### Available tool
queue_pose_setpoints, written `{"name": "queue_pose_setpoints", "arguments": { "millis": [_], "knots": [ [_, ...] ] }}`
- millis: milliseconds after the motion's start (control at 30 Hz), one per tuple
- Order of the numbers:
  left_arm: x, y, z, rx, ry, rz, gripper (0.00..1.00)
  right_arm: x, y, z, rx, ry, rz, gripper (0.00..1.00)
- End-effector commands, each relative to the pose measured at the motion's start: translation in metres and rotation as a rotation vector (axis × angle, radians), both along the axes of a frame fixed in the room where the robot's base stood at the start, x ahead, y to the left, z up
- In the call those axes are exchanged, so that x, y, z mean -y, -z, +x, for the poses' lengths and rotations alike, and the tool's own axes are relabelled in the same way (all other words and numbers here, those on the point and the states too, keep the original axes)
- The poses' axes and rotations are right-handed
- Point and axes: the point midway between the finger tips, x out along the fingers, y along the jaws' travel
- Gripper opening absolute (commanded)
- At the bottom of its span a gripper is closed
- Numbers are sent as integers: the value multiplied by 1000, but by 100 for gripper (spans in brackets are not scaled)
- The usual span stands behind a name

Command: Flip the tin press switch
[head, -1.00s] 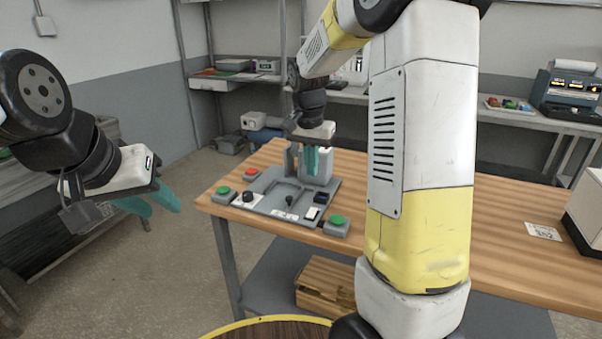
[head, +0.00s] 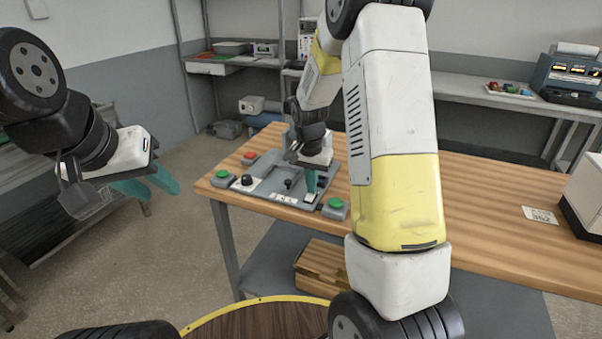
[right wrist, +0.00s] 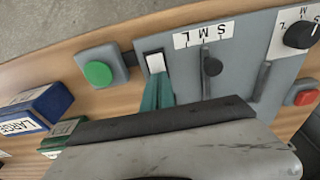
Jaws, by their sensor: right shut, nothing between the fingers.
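The tin press (head: 268,197) is a grey panel unit on the wooden table, with buttons, knobs and a lever slot. My right gripper (head: 310,191) is shut and empty, pointing down over the panel's front right. In the right wrist view its teal fingertips (right wrist: 158,82) are right at the rocker's near end; I cannot tell whether they touch. My left gripper (head: 158,184) hangs open and empty at the left, away from the table.
A green button (right wrist: 98,73) sits beside the switch. A black-knobbed lever (right wrist: 212,67) and a red button (right wrist: 304,94) are on its other side. A blue box marked LARGE (right wrist: 28,124) lies near the panel. The table's right side is mostly clear.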

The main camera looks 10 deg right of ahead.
Motion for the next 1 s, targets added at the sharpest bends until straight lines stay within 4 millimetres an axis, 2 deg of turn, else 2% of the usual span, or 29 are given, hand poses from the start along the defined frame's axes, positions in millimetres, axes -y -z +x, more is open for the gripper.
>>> {"name": "queue_pose_setpoints", "arguments": {
  "millis": [500,1000],
  "knots": [
    [0,0,0,0,0,0,36,1,5,1,-48,1,26,0],
    [0,0,0,0,0,0,36,-8,1,-13,-49,1,26,0]
  ]
}}
